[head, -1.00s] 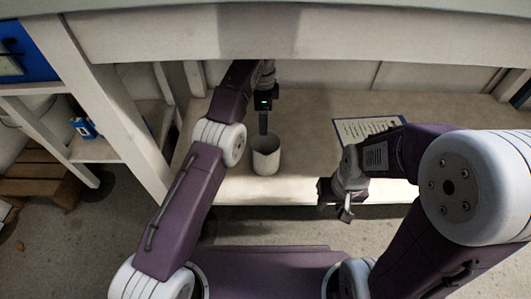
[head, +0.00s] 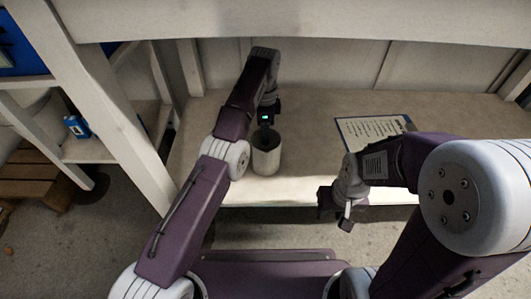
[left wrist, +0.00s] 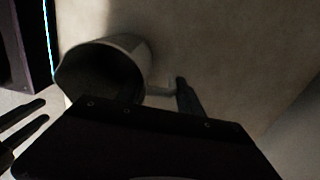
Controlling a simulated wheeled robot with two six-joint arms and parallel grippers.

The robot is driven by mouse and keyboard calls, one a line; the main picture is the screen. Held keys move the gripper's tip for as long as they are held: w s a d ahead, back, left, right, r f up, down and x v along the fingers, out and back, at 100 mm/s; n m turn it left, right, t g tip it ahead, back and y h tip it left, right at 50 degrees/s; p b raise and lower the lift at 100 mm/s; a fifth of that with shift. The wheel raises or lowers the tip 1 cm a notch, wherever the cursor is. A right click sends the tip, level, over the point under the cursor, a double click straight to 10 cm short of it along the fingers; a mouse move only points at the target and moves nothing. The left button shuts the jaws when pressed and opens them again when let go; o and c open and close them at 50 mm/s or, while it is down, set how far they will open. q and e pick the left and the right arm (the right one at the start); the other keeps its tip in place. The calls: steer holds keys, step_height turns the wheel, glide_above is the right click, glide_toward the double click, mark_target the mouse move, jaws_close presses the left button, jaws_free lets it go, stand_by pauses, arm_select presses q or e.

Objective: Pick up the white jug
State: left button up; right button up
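The white jug (head: 266,158) stands upright on the lower shelf, near its front edge. In the left wrist view the jug (left wrist: 125,75) shows its dark open mouth at left and a handle on its right side. My left gripper (head: 265,127) is right at the jug's rim. My right gripper (head: 346,216) hangs empty in front of the shelf edge. Two apart fingers at the left wrist view's left edge (left wrist: 25,122) look like its.
A clipboard with a printed sheet (head: 372,131) lies on the shelf (head: 310,180), right of the jug. A white post (head: 110,120) stands left of my left arm. The counter edge (head: 300,22) overhangs the shelf. A blue box (head: 77,127) sits in the left rack.

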arm_select(q)
jaws_close()
step_height(320, 180, up, 7)
steer(key=p, duration=0.6)
steer(key=shift+r, duration=0.1)
steer(key=shift+r+p, duration=1.35)
steer(key=shift+r, duration=0.05)
